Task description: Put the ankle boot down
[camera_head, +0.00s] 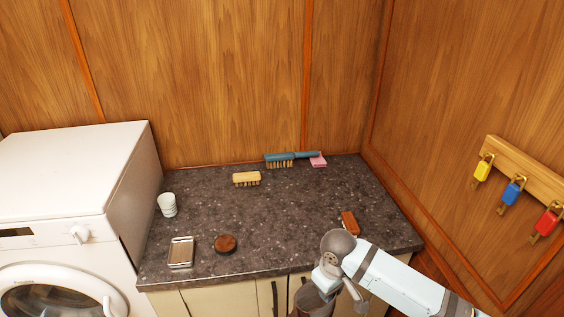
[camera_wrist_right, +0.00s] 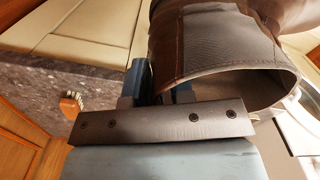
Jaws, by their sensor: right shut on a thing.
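The ankle boot (camera_wrist_right: 215,45) is brown and grey, and its open top faces the right of the right wrist view. My right gripper (camera_wrist_right: 158,92) is shut on the boot near the edge of its opening. The boot's toe and sole are not clearly visible. In the head view my right arm comes in from the lower right and reaches down by the counter's front edge. There the gripper and boot are cut off or hard to tell from my arm. My left gripper is not in view.
The dark speckled counter (camera_head: 290,220) has a clear middle. On it are a white cup (camera_head: 167,204), a metal tin (camera_head: 181,252), a round brown tin (camera_head: 226,243), several brushes and a pink sponge (camera_head: 318,161). A washing machine (camera_head: 75,180) stands left. Padlocks hang on the right wall.

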